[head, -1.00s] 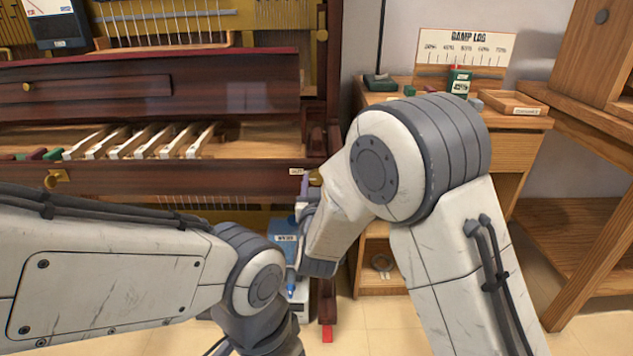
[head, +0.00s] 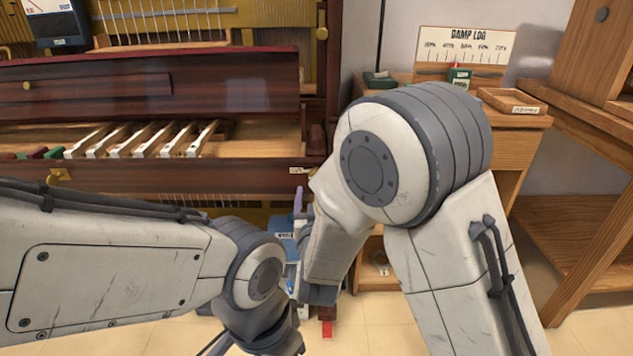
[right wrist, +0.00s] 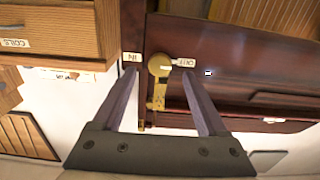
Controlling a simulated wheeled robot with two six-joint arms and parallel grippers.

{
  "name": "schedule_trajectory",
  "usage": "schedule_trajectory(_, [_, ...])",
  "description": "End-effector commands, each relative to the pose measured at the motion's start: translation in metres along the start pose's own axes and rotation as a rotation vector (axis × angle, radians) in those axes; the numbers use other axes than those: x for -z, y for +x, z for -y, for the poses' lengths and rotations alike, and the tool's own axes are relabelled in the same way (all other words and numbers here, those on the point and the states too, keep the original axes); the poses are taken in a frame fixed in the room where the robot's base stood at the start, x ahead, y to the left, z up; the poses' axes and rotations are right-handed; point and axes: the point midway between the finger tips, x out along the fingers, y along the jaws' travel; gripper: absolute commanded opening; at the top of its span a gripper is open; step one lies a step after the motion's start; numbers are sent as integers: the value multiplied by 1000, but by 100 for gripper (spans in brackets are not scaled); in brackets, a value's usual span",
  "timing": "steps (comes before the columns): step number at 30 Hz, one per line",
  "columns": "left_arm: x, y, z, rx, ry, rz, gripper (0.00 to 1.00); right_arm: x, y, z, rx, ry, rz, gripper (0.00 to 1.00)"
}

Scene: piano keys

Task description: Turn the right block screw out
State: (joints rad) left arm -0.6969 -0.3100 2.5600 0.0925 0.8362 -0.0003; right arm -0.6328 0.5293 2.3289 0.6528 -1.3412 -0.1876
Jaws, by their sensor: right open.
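The right block screw (right wrist: 160,66) is a brass head between an IN label (right wrist: 131,57) and an OUT label (right wrist: 182,62) in the right wrist view. A brass piece extends below it. My right gripper (right wrist: 160,74) is open, its two fingers apart on either side of the screw, and holds nothing; contact cannot be told. In the head view one purple-grey right finger (head: 298,199) shows below a small label (head: 296,170) at the key slip's right end; my right arm hides the screw.
Several pale keys (head: 140,140) lie in the open keybed. Another brass screw (head: 57,176) is at the left end. A blue box (head: 285,233) stands below my right gripper. A wooden side table (head: 520,122) holds a tray (head: 512,101) and a green bottle (head: 459,77).

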Motion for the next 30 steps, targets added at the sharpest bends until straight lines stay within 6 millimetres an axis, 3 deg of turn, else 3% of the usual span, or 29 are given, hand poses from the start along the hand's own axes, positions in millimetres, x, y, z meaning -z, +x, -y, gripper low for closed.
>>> schedule_trajectory(3, [0, -6, 0, 0, 0, 0, 50, 2, -24, 1, 5, -2, 2, 75])
schedule_trajectory(10, [0, -9, -1, 0, 0, 0, 50, 0, -48, 1, 1, 0, 1, 75])
schedule_trajectory(25, [0, -9, -1, 0, 0, 0, 50, -1, -50, -1, 0, 2, 4, 75])
schedule_trajectory(30, [0, -9, -1, 0, 0, 0, 50, -14, -41, -14, 12, 30, 119, 75])
